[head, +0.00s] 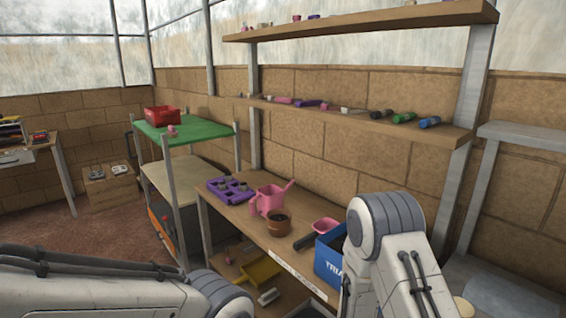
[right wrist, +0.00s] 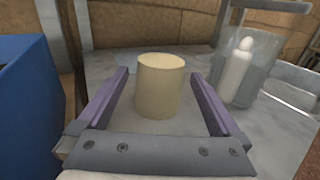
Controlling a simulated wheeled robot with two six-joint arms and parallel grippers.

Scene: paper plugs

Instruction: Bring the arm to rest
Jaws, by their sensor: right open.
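A cream paper plug (right wrist: 160,86), a short cylinder, stands upright on a grey surface (right wrist: 118,70) in the right wrist view. My right gripper (right wrist: 157,74) is open, its two purple fingers spread left and right of the plug with a gap on each side. It is not closed on anything. In the head view my right arm comes up at the lower right and its gripper is hidden. My left arm crosses the lower left of the head view; its gripper is out of frame.
A clear container (right wrist: 246,68) with a white bottle-like thing stands right of the plug. A blue box (head: 329,262) stands on the wooden bench (head: 236,218), with a pink watering can (head: 268,201), a brown pot (head: 279,223) and a purple tray (head: 226,188). Shelves hang above.

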